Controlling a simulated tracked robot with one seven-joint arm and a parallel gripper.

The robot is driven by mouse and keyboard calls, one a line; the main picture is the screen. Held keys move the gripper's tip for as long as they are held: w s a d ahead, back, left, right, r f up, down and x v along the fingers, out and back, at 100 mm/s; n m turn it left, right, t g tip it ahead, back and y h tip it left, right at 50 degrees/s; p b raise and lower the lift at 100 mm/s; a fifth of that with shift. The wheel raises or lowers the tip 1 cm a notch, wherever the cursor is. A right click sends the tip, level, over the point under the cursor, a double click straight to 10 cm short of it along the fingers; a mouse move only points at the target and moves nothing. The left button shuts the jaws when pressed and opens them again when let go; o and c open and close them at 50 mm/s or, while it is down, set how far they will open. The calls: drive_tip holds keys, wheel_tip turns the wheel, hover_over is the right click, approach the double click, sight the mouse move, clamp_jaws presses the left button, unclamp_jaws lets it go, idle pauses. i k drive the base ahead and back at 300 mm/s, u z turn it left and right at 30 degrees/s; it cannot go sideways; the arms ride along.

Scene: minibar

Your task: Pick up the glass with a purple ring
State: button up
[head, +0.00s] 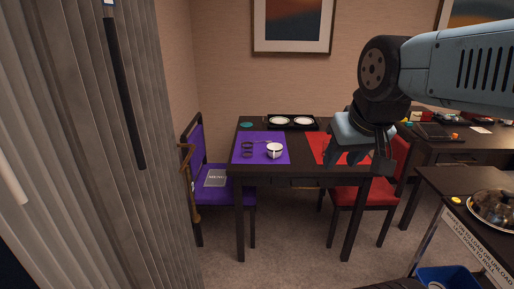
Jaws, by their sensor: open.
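On the purple mat (240,158) of the dark table stands a small see-through item with dark rings (247,149), which may be a glass. It is too small to tell the colour of its rings. I see no clear purple ring elsewhere. My gripper (346,160) is open, points down and appears in front of the red mat (318,143), well to the right of the purple mat. It hides part of the red mat and whatever may stand there.
A white bowl (274,150) stands on the purple mat. A black tray with white dishes (293,121) is at the table's back. A purple chair (195,150) and a red chair (345,197) flank the table.

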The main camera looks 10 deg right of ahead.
sight(246, 145)
drive_tip(key=z, duration=0.75)
drive_tip(key=i, duration=1.9)
drive_tip(key=u, duration=0.45)
drive_tip(key=k, duration=0.85)
drive_tip(key=u, duration=0.2)
drive_tip(key=i, duration=0.9)
drive_tip(key=z, duration=0.05)
